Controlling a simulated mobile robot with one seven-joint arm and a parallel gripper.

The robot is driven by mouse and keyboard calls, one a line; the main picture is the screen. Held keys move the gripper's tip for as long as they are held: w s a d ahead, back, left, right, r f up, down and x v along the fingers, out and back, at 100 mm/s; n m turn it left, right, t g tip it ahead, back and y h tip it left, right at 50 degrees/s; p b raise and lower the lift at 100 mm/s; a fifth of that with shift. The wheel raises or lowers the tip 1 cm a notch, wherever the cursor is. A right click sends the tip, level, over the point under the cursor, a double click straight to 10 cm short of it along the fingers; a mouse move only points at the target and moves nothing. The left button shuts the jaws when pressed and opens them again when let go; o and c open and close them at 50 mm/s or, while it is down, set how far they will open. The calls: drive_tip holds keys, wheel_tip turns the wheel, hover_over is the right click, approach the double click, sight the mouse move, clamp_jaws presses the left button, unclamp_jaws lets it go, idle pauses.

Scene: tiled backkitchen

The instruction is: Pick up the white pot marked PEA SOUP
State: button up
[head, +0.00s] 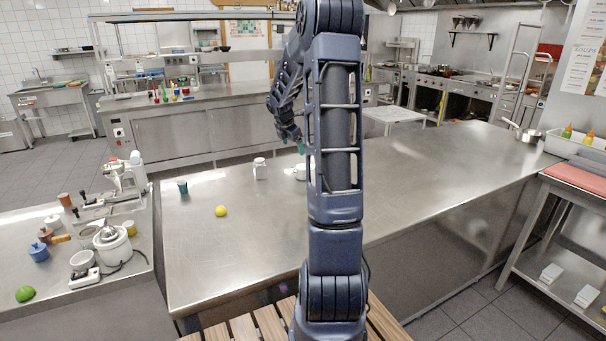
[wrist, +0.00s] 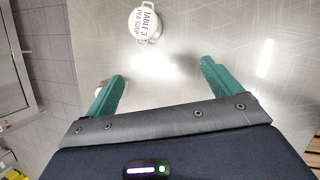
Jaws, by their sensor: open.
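The white pot marked TABLE 3 PEA SOUP (wrist: 147,20) shows at the top of the wrist view, standing on the steel table with its lettered top facing me. In the head view a white pot (head: 300,172) stands on the table just left of my arm, which seems to hide part of it; its marking cannot be read there. My gripper (wrist: 162,70) has its two teal fingers spread wide with nothing between the tips. The pot lies beyond the fingertips, apart from them. In the head view my gripper (head: 292,143) hangs above the table's far side.
A yellow lemon (head: 221,211) and a teal cup (head: 183,188) are further left on the steel table (head: 240,255). A side counter at left holds a juicer (head: 112,245). The table's right part is largely clear.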

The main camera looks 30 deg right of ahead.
sight(303, 166)
drive_tip(key=shift+w+d+f+n, duration=0.75)
drive_tip(key=shift+w+d+f, duration=0.8)
drive_tip(key=shift+f, duration=1.4)
drive_tip(key=shift+w+d+f+n, duration=0.7)
drive_tip(key=shift+w+d+f, duration=0.8)
drive_tip(key=shift+f, duration=1.4)
drive_tip(key=shift+w+d+f+n, duration=0.75)
drive_tip(key=shift+w+d+f, duration=0.8)
drive_tip(key=shift+f, duration=1.4)
drive_tip(key=shift+s+d, duration=0.2)
drive_tip(key=shift+s, duration=0.05)
drive_tip(key=c, duration=1.3)
drive_tip(key=shift+o, duration=0.2)
drive_tip(key=shift+r, duration=0.15)
